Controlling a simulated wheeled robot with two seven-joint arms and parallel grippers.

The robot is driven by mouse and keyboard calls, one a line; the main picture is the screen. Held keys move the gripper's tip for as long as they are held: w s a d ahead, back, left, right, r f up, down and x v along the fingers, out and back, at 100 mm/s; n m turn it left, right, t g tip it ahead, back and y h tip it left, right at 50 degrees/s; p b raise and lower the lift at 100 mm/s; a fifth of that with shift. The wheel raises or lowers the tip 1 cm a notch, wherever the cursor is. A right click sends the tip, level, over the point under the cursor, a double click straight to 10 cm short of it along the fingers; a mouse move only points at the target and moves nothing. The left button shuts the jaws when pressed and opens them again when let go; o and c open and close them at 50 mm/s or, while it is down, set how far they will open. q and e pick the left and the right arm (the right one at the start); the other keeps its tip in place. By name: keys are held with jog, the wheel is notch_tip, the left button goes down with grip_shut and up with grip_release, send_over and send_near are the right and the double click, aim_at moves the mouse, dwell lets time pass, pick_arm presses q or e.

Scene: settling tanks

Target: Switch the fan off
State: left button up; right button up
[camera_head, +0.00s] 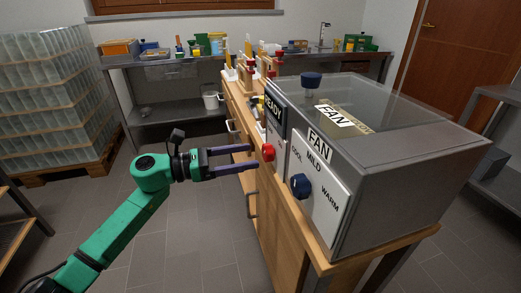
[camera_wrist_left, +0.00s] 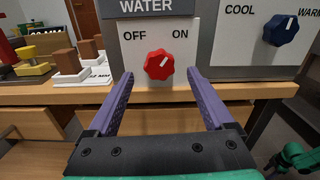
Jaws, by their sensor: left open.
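The fan control is a blue knob (camera_head: 300,186) on a white panel marked FAN, COOL, MILD and WARM (camera_head: 318,190), on the front of a grey box (camera_head: 400,180). It also shows in the left wrist view, where the blue knob (camera_wrist_left: 281,30) has a white mark pointing up and right. My left gripper (camera_head: 254,157) is open and empty. Its purple fingers point at a red knob (camera_head: 267,152), left of the fan knob. In the left wrist view the red knob (camera_wrist_left: 159,65), under WATER, OFF and ON, lies just beyond and between the fingertips. My right gripper does not show.
The box stands on a wooden-topped bench (camera_head: 400,243) with drawer handles along its front. A dark knob (camera_head: 311,80) rises from the box's top. White bases with brown blocks (camera_wrist_left: 88,62) stand left of the WATER panel. Floor in front is clear.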

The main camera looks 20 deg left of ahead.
aim_at(264, 153)
pick_arm(q)
jog(key=x, duration=0.4)
jog(key=shift+w+d+p, duration=0.15)
jog(key=shift+p, duration=0.15)
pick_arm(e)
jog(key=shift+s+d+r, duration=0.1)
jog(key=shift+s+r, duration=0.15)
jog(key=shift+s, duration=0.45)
pick_arm(q)
grip_shut()
